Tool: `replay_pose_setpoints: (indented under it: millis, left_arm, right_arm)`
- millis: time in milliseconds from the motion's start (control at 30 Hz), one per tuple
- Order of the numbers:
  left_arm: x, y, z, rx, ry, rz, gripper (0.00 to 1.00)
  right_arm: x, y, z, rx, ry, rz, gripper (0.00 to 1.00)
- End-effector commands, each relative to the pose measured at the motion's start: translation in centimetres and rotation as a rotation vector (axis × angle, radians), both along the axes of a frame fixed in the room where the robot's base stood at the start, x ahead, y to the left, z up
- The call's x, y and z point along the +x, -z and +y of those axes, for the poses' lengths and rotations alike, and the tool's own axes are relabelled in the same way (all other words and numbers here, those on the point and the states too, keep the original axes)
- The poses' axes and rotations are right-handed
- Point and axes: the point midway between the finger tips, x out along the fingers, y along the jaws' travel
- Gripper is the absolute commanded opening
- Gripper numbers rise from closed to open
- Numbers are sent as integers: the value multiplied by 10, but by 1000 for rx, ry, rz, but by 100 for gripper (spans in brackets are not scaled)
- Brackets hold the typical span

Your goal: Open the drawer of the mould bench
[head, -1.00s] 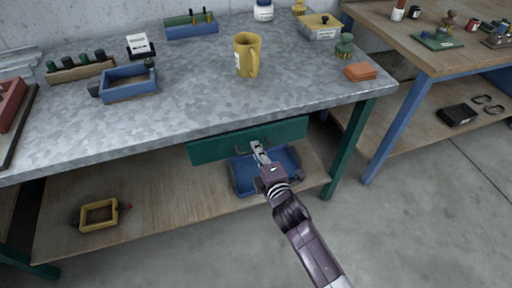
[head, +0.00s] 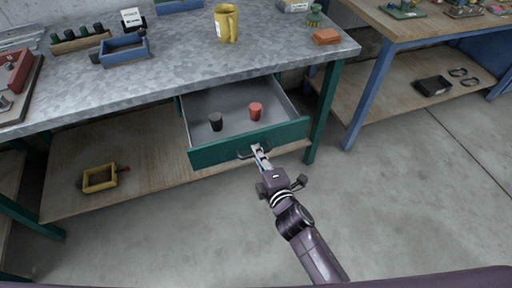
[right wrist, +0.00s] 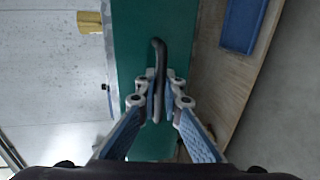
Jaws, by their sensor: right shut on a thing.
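The green drawer (head: 222,152) of the mould bench (head: 180,62) stands well out from under the metal top in the head view. Its grey inside holds a dark cup-like piece (head: 216,122) and a red one (head: 255,111). My right gripper (head: 261,153) is at the dark handle on the drawer front. In the right wrist view, the fingers of my right gripper (right wrist: 160,97) are closed around the dark handle (right wrist: 159,62) against the green front (right wrist: 135,40). My left gripper is not in view.
A second table (head: 400,30) is at right. The floor in front is clear.

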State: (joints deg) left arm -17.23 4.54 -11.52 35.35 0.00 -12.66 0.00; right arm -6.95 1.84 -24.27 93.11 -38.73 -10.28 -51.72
Motion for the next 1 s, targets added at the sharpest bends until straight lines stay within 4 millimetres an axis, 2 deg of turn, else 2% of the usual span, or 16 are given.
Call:
replay_pose_setpoints:
  millis: [133, 600, 633, 767, 1000]
  left_arm:
    - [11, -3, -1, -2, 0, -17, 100]
    - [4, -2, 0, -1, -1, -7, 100]
    - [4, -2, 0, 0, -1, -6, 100]
    - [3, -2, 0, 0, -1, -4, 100]
    - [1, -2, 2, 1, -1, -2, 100]
  right_arm:
    - [-5, 0, -2, 0, 0, 1, 0]
    - [-7, 0, -2, -1, 0, 0, 0]
    - [-7, 0, -2, -1, 0, 0, 10]
    - [-7, 0, -2, -1, 0, 0, 25]
    - [-7, 0, -2, 0, 0, -1, 25]
